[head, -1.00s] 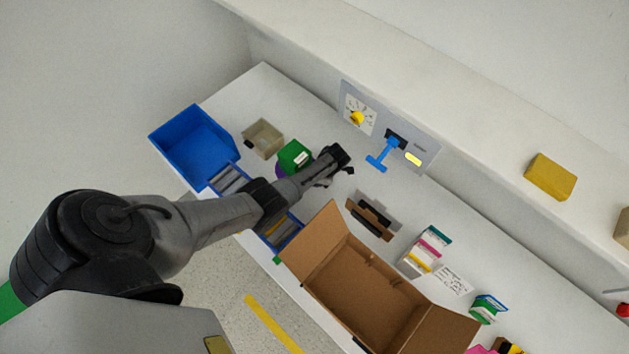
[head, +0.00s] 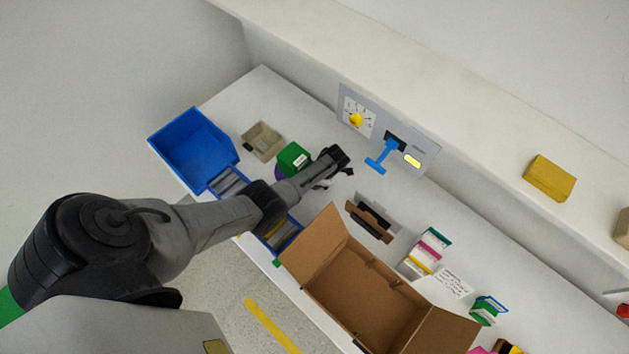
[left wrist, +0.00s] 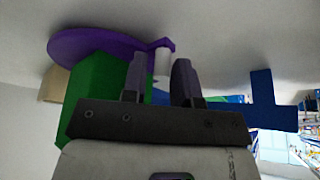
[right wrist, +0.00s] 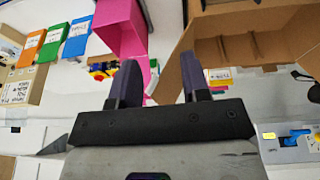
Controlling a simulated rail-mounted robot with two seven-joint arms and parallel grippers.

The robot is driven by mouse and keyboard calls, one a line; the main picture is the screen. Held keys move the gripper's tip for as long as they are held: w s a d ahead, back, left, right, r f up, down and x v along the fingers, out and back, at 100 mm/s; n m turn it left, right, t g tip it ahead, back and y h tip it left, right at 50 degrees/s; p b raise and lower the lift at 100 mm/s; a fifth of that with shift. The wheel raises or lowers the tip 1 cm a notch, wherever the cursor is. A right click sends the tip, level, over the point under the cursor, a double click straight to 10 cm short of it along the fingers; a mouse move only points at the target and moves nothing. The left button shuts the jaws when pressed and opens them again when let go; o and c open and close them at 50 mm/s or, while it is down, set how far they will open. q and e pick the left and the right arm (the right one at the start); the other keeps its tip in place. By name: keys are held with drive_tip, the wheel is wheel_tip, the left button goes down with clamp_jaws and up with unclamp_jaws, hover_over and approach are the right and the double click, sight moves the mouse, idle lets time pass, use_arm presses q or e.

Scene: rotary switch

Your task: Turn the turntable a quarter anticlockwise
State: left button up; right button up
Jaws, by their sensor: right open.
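The turntable is a purple disc (left wrist: 92,44) carrying a green block (left wrist: 97,88) in the left wrist view. A purple piece with a pale upright post (left wrist: 162,63) stands at its rim. In the head view the green block (head: 292,157) shows, with only a purple sliver of the disc (head: 281,172). My left gripper (head: 338,163) is just right of the block. In its wrist view the post appears between the left fingers (left wrist: 160,72), which stand partly apart; whether they press on it is unclear. My right gripper (right wrist: 158,78) is open and empty.
A blue bin (head: 195,150) and a beige tray (head: 263,141) are left of the turntable. A wall panel with a yellow knob (head: 356,120) and a blue T-shaped handle (head: 381,156) is beyond the left gripper. An open cardboard box (head: 365,290) is nearer, to the right.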

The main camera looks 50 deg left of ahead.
use_arm(q)
drive_tip(key=p+v, duration=0.1)
drive_tip(key=v, duration=0.6)
drive_tip(key=shift+a, duration=0.1)
drive_tip(key=shift+r, duration=0.1)
idle(0.4)
